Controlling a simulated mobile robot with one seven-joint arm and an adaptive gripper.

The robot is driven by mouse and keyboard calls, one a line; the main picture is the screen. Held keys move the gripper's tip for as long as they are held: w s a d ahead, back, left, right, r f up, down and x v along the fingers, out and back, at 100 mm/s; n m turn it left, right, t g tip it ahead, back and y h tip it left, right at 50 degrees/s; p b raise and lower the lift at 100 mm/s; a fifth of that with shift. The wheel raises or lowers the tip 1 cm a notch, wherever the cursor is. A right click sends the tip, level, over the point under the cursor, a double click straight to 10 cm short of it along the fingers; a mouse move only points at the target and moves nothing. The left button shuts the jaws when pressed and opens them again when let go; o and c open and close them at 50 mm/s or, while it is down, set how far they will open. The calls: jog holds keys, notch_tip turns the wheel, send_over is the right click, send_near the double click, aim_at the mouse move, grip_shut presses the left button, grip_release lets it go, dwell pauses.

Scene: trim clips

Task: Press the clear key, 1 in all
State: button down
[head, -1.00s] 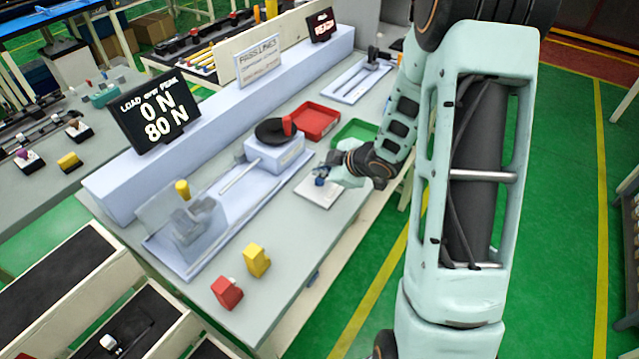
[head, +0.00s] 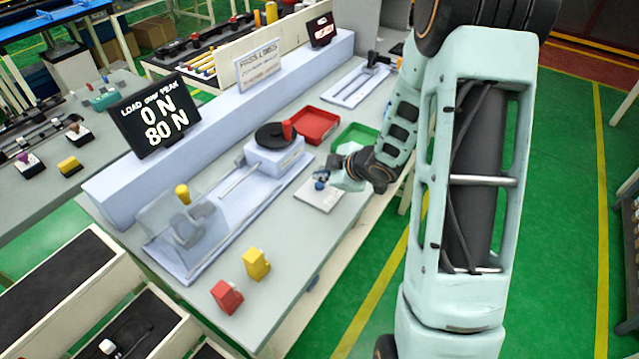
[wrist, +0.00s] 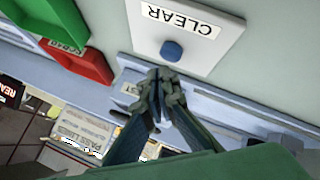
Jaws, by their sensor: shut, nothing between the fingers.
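The clear key is a round blue button (wrist: 171,51) on a white plate (wrist: 150,25) labelled CLEAR, seen in the wrist view. In the head view the white plate (head: 318,196) lies on the grey bench, with my gripper (head: 322,180) over its upper part. My gripper shows in the wrist view with its fingertips (wrist: 160,82) together and empty. In that picture the tips are just below the blue button, and a gap shows between them. How high the tips are above the plate is hard to tell. In the head view the button is hard to separate from the gripper.
A red tray (head: 315,124) and a green tray (head: 355,137) lie behind my gripper. A fixture with a black wheel (head: 276,134) and red handle stands to the left. A display (head: 155,115) reads 0 N and 80 N. Yellow (head: 257,263) and red (head: 226,297) blocks sit at the front.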

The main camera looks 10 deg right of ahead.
aim_at(321, 186)
jog(key=shift+f, duration=0.1)
jog(key=shift+f+b, duration=0.3)
jog(key=shift+b, duration=0.1)
jog(key=shift+f+b, duration=0.45)
jog(key=shift+f, duration=0.1)
dwell(0.7)
jog(key=shift+r, duration=0.1)
jog(key=shift+r+p, duration=0.85)
jog(key=shift+p, duration=0.05)
notch_tip(321, 186, up, 5)
jog(key=p, duration=0.4)
jog(key=shift+r+p, duration=0.1)
jog(key=shift+p, duration=0.3)
